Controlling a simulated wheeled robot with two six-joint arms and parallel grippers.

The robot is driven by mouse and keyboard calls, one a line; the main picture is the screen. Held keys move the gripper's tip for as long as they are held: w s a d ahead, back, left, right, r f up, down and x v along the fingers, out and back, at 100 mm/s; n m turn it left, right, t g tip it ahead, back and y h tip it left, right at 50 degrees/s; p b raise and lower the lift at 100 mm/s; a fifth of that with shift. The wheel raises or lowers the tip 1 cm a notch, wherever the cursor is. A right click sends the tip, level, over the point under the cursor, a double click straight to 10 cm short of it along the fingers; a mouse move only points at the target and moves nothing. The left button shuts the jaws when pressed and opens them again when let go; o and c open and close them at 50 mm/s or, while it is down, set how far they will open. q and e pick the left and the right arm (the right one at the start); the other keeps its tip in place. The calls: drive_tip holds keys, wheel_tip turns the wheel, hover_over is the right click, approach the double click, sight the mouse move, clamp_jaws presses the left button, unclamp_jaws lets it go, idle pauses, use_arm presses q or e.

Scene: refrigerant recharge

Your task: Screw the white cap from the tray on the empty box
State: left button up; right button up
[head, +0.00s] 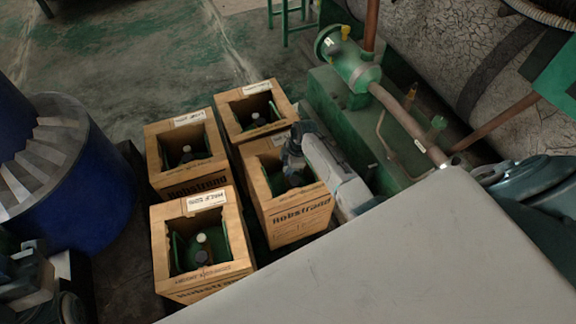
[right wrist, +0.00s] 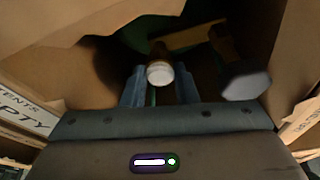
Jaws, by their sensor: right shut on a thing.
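The empty box (head: 292,222) is the wooden crate at the right of the group. The word EMPTY shows on its label (right wrist: 22,112) in the right wrist view. My right gripper (head: 294,170) reaches down into this box. In the right wrist view its two fingers (right wrist: 160,90) are shut on the white cap (right wrist: 160,73), one on each side. The cap is in line with a brownish neck behind it; whether it is threaded on cannot be told. I cannot make out the tray.
Three similar crates stand close by: front left (head: 205,280), back left (head: 190,180) and back right (head: 225,98). Green machinery (head: 340,115) with pipes is to the right. A grey surface (head: 400,260) fills the lower right. A blue drum (head: 85,200) is at the left.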

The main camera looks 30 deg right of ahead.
drive_tip(key=shift+s+f, duration=0.1)
drive_tip(key=shift+s, duration=0.05)
drive_tip(key=shift+m+p, duration=0.4)
drive_tip(key=shift+p, duration=0.1)
drive_tip(key=shift+m+p, duration=0.4)
drive_tip(key=shift+m, duration=0.1)
drive_tip(key=o, duration=1)
drive_tip(key=shift+f, duration=0.1)
drive_tip(key=p+v, duration=0.2)
drive_tip(key=v, duration=0.9)
drive_tip(key=shift+s+a, duration=0.1)
drive_tip(key=shift+s, duration=0.1)
